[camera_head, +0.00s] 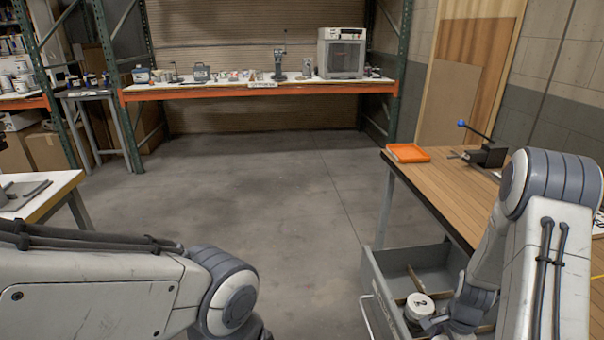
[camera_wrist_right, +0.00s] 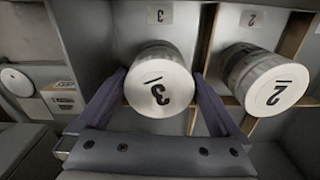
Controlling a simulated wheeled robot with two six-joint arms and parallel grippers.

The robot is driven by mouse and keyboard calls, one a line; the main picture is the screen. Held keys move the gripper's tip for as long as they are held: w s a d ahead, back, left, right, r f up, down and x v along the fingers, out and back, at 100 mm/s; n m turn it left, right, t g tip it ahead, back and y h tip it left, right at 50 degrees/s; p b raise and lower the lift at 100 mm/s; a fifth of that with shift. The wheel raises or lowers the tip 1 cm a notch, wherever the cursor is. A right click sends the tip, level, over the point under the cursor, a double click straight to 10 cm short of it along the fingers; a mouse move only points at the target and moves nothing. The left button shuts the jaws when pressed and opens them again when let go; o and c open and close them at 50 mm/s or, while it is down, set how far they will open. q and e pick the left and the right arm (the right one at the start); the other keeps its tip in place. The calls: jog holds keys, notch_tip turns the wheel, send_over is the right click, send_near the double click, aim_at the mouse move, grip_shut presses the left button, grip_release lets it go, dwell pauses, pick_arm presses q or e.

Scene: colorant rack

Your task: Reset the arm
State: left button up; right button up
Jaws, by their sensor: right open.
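My right gripper (camera_wrist_right: 160,88) is open in the right wrist view. Its two fingers stand on either side of a jar with a white lid marked 3 (camera_wrist_right: 158,82), and I cannot tell if they touch it. In the head view a white-lidded jar (camera_head: 418,304) sits in the open grey drawer (camera_head: 372,283), beside my right gripper (camera_head: 440,322), whose fingers are hard to make out. My left arm shows at the lower left of the head view, but its gripper is out of the picture.
A second jar marked 2 (camera_wrist_right: 270,82) stands in the neighbouring compartment. Wooden dividers split the drawer. Above the drawer is a wooden workbench (camera_head: 450,190) with an orange tray (camera_head: 408,153) and a dark vise (camera_head: 488,154). The floor in the middle is clear.

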jog(key=shift+r, duration=0.6)
jog(key=shift+f, duration=0.1)
